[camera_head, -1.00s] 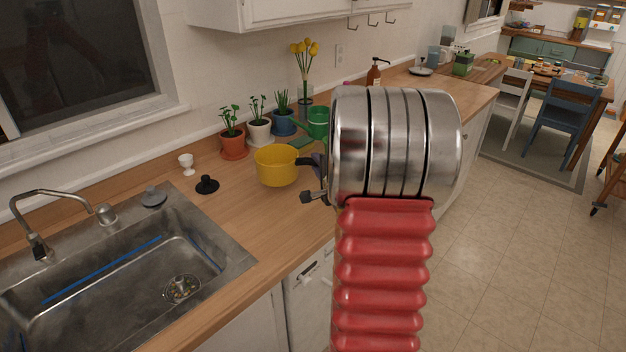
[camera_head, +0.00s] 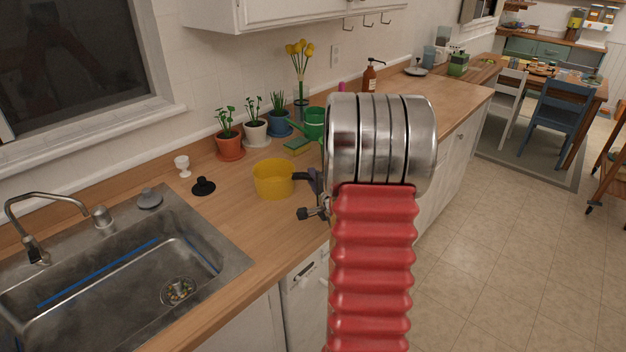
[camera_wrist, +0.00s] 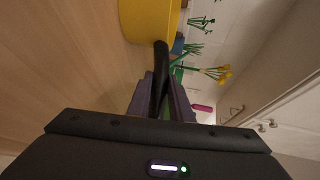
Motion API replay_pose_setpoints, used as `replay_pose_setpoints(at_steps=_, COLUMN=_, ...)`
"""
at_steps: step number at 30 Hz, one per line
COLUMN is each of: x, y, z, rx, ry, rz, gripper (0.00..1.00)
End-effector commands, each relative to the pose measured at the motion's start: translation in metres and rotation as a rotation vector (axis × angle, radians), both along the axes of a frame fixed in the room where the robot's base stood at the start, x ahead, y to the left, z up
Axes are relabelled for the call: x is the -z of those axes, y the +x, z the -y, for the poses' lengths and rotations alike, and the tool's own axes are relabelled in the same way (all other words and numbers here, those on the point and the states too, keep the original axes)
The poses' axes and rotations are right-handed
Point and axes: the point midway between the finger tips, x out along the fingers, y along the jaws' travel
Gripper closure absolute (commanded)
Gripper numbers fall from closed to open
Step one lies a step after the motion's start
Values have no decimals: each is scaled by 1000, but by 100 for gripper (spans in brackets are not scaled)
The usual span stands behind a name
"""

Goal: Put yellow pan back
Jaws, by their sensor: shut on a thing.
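The yellow pan (camera_head: 272,180) is upright at the wooden counter, its dark handle (camera_head: 301,176) pointing right. I cannot tell whether its base touches the counter. My gripper (camera_head: 316,182) is at the handle, partly hidden behind my red and metal arm. In the wrist view, my gripper (camera_wrist: 164,98) is shut on the black handle (camera_wrist: 160,62), and part of the yellow pan (camera_wrist: 150,18) shows at the top. Several hooks (camera_head: 367,20) hang under the white cabinet, and none holds anything.
Potted plants (camera_head: 254,128), a green watering can (camera_head: 313,122) and a sponge (camera_head: 297,146) stand behind the pan. A sink (camera_head: 120,270) with a faucet, a black stopper (camera_head: 203,186) and a white cup (camera_head: 182,165) are left. The counter (camera_head: 430,101) further right has bare room.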

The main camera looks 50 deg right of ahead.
Motion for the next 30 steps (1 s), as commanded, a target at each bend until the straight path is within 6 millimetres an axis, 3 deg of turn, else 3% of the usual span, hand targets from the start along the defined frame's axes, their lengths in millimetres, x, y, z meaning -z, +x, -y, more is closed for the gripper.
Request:
replay_pose_setpoints(at_steps=7, x=1, y=0, z=1, rx=1, ry=-1, rz=2, gripper=100)
replay_pose_setpoints(at_steps=8, x=1, y=0, z=0, rx=1, ry=0, rz=0, gripper=80)
replay_pose_setpoints(at_steps=15, x=1, y=0, z=0, rx=1, ry=0, rz=0, gripper=63)
replay_pose_setpoints(at_steps=25, x=-1, y=0, z=1, rx=1, ry=-1, rz=1, gripper=62)
replay_pose_setpoints(at_steps=30, x=-4, y=-10, z=-4, rx=2, ry=-2, rz=0, gripper=62)
